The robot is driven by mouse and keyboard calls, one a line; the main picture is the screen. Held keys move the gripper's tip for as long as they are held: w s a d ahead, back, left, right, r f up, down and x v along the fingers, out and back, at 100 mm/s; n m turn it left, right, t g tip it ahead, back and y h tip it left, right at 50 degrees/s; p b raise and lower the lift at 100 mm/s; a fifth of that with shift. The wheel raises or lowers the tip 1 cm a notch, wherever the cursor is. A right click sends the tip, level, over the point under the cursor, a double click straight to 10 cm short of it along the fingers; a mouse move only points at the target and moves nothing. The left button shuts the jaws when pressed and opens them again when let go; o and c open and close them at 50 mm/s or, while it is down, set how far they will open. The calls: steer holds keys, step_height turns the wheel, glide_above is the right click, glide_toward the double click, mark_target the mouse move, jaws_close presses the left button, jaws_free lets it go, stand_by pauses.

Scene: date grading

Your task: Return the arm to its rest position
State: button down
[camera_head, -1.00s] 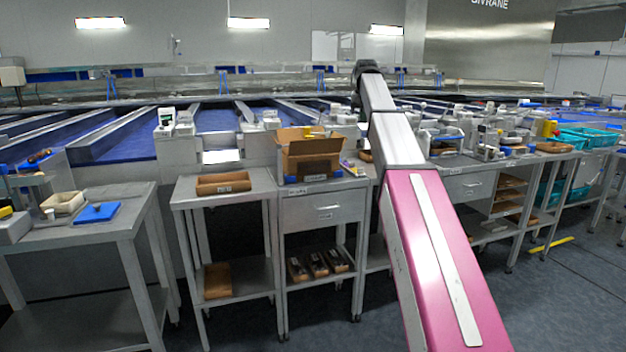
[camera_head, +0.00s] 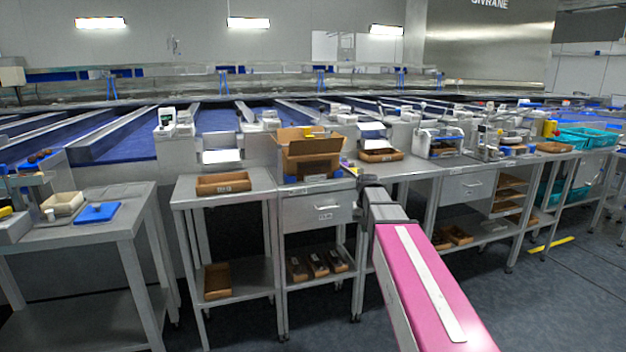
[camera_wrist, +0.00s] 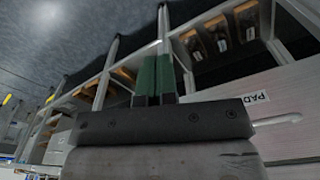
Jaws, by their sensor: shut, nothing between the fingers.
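My arm (camera_head: 425,285) with its pink cover shows in the head view, reaching from the lower right toward the drawer bench and ending low beside it. My gripper is hidden in that view. In the wrist view my gripper (camera_wrist: 155,78) shows two green fingers side by side. They are shut with nothing between them. The wrist view is tilted, with a labelled drawer front (camera_wrist: 285,125) close on the right.
The drawer bench (camera_head: 318,212) carries an open cardboard box (camera_head: 310,165). A side table (camera_head: 195,200) holds a brown tray (camera_head: 223,189). Shelves below hold several brown trays. Another table (camera_head: 135,195) stands at left. The floor (camera_head: 560,310) at right is mostly clear.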

steer(key=s+f+n, duration=0.1)
steer(key=s+f, duration=1.7)
steer(key=s, duration=0.3)
steer(key=shift+s+g, duration=0.25)
steer(key=shift+g, duration=0.15)
steer(key=shift+f, duration=0.1)
